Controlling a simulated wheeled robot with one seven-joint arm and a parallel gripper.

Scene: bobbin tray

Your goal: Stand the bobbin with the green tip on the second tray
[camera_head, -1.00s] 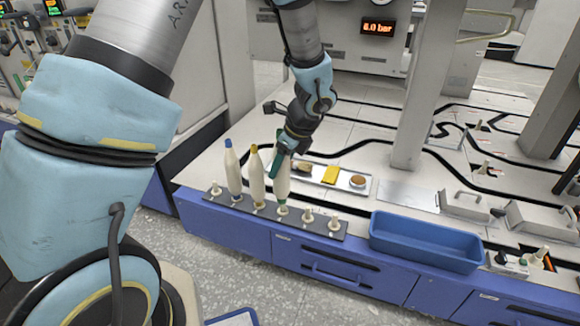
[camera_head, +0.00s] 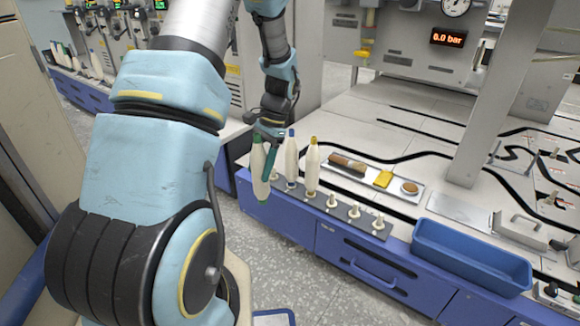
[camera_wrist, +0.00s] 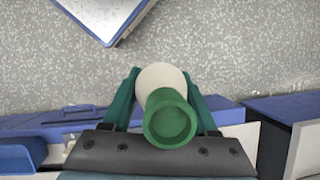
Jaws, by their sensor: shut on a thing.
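The bobbin with the green tip (camera_head: 259,178) is cream, with green at both ends, and hangs upright in the air beside the left end of the near dark peg tray (camera_head: 334,213). My gripper (camera_head: 268,158) is shut on its upper part. In the wrist view, the green fingers of my gripper (camera_wrist: 160,100) sit on both sides of the bobbin, whose green end (camera_wrist: 170,118) faces the camera. At the far left back, more bobbins (camera_head: 95,65) stand along another blue-fronted machine; which tray is the second is not clear from the frames.
A blue-tipped bobbin (camera_head: 291,162) and a yellow-tipped bobbin (camera_head: 312,170) stand on the near tray, close to the held one. Several pegs to their right are bare. A blue bin (camera_head: 470,258) stands farther right. Open speckled floor (camera_head: 240,240) lies before the machine.

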